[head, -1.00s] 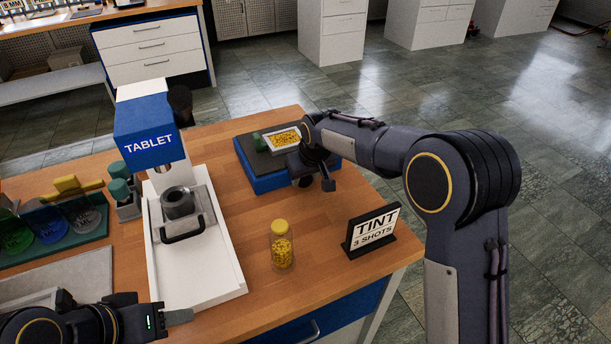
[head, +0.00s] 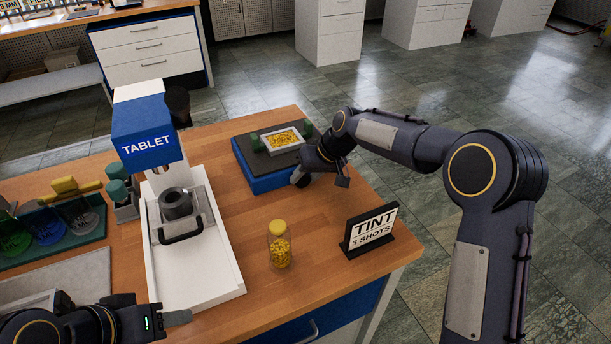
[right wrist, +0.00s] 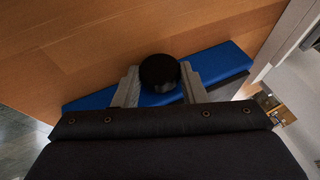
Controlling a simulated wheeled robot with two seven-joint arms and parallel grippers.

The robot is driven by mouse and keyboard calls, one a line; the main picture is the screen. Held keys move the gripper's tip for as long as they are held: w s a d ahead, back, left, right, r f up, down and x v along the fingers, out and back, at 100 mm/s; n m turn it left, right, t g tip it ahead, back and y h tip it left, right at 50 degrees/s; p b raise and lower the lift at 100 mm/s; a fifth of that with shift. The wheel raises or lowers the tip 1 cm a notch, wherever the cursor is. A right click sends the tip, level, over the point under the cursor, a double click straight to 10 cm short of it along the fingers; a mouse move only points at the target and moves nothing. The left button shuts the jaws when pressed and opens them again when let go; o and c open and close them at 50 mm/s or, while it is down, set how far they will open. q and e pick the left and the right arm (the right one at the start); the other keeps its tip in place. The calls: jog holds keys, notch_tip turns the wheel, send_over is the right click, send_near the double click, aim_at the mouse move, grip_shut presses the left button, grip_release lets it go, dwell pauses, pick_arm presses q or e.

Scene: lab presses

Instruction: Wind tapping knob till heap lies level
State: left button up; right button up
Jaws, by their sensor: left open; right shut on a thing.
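A blue-and-black tapping base (head: 262,180) stands at the far right of the bench. On it lies a small white tray (head: 300,146) holding a heap of yellow pieces (head: 283,138), with green grips at its ends. I cannot tell how level the heap is. My right gripper (right wrist: 160,88) is shut on a round black knob (right wrist: 160,70) at the base's side; the knob also shows dimly in the head view (head: 301,180). My left gripper (head: 178,317) is open and empty at the lower left, beside the press's white base.
A blue-headed TABLET press (head: 148,145) stands left of centre. A yellow-capped jar (head: 279,245) and a TINT, 3 SHOTS sign (head: 371,231) stand near the front edge. Flasks (head: 48,226) stand at left. Bare bench lies between press and tapping base.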

jog(key=o, duration=1)
jog(key=shift+c, duration=0.2)
jog(key=shift+d+r, duration=0.1)
jog(key=v, duration=0.7)
jog(key=shift+r, duration=0.25)
jog(key=shift+s, duration=0.1)
